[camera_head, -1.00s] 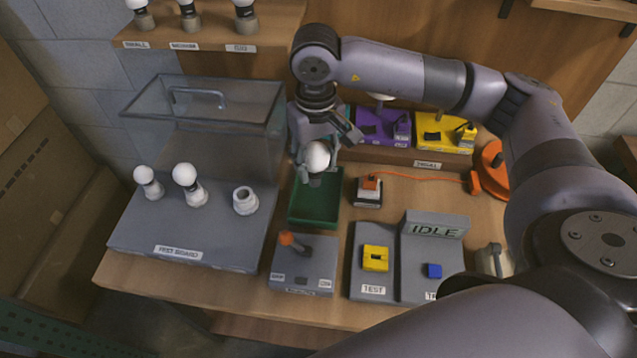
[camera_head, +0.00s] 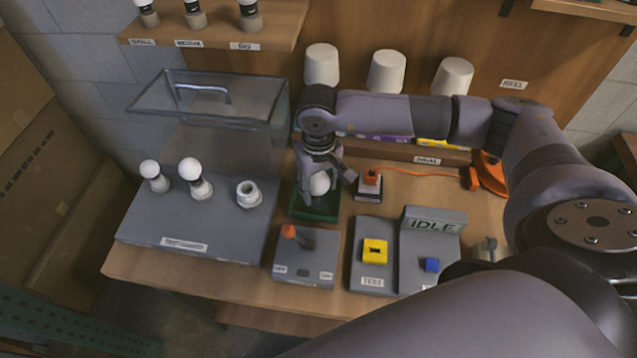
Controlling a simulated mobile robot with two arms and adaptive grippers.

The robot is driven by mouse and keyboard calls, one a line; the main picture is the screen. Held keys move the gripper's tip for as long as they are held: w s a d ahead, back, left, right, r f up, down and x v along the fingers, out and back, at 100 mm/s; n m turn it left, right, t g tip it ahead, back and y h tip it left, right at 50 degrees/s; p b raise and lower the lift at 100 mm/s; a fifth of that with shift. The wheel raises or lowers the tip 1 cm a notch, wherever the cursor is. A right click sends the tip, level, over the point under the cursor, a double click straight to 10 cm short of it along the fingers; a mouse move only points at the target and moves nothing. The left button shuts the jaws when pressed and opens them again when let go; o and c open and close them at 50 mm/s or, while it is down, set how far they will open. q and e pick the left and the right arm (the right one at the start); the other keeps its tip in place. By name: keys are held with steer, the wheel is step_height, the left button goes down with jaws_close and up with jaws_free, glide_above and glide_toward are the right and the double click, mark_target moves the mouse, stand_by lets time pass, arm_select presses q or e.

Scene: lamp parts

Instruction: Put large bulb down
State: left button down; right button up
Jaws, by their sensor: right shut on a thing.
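The large bulb (camera_head: 320,183) is white and round. My right gripper (camera_head: 321,190) is shut on it, with fingers on both sides. Bulb and gripper are over the green tray (camera_head: 318,217), low down at its opening. The arm covers the back of the tray, and I cannot tell whether the bulb touches the tray floor. My left gripper is not in view.
Left of the tray is the grey board with two bulbs (camera_head: 192,172) and an empty socket (camera_head: 249,194) before a clear cover (camera_head: 215,100). A lever switch box (camera_head: 305,262), test station (camera_head: 374,268) and orange-corded plug (camera_head: 369,184) stand close by.

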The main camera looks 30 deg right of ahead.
steer(key=shift+f, duration=0.15)
steer(key=o, duration=1)
steer(key=shift+c, duration=0.2)
steer(key=shift+r, duration=0.35)
step_height(320, 180, up, 11)
steer(key=b, duration=0.3)
steer(key=shift+f, duration=0.2)
steer(key=shift+r, duration=0.6)
